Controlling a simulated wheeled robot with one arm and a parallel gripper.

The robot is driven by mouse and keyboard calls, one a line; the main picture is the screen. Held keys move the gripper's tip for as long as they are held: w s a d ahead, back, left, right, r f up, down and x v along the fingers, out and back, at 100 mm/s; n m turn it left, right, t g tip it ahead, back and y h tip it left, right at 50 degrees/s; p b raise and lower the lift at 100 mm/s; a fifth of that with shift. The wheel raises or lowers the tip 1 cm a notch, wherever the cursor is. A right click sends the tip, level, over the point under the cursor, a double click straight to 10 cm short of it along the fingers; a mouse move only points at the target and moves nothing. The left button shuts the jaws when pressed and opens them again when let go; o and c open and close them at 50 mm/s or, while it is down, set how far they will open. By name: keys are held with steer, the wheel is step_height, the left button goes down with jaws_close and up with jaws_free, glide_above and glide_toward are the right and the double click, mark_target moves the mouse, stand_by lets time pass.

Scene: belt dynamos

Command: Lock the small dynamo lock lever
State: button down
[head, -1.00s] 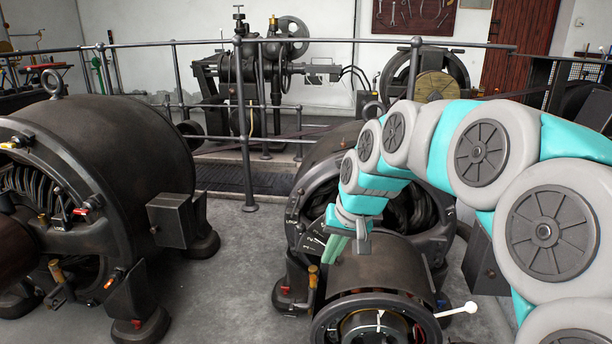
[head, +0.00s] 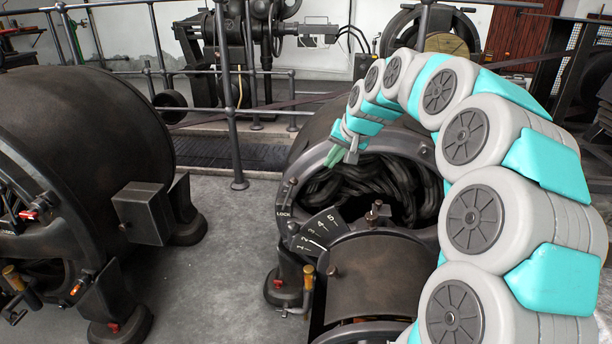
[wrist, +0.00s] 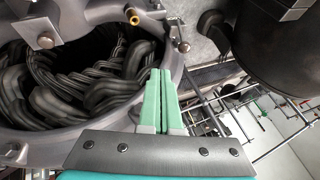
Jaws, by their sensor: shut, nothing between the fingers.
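The small dynamo has a dark round frame (head: 432,222) with its coils (head: 375,185) showing inside. The word LOCK is on the frame's left side, with a small dark lever-like part (head: 291,190) just above it. A stub with a knob, likely the same part, shows on the rim in the wrist view (wrist: 182,46). My gripper (head: 335,156) is at the frame's upper left rim, above and right of that part. In the wrist view its green fingers (wrist: 158,98) are together and empty, over the rim and apart from the knob.
A numbered dial plate (head: 322,228) and an orange-handled lever (head: 308,278) are on the small dynamo's left front. A larger dynamo (head: 85,140) stands left, with bare floor (head: 225,265) between. A metal railing (head: 225,100) runs behind.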

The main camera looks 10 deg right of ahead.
mark_target(295, 178)
steer(key=w+a+f+p, duration=0.1)
steer(key=w+a+f, duration=0.4)
steer(key=w+f, duration=0.2)
steer(key=shift+a+f, duration=0.25)
steer(key=shift+f, duration=0.75)
steer(key=shift+w+a+r, duration=0.1)
steer(key=shift+w+a+r+g+h+p, duration=0.2)
steer(key=shift+a+r+h+p, duration=0.1)
steer(key=shift+a+h, duration=0.15)
steer(key=shift+w+a+r+g+h+p, duration=0.15)
steer(key=shift+w+a+h+p, duration=0.1)
steer(key=shift+a+h, duration=0.15)
steer(key=w+a+n+g+h, duration=0.2)
steer(key=a+h, duration=0.4)
steer(key=a, duration=0.2)
steer(key=shift+w+a+p, duration=0.3)
steer(key=shift+a, duration=0.1)
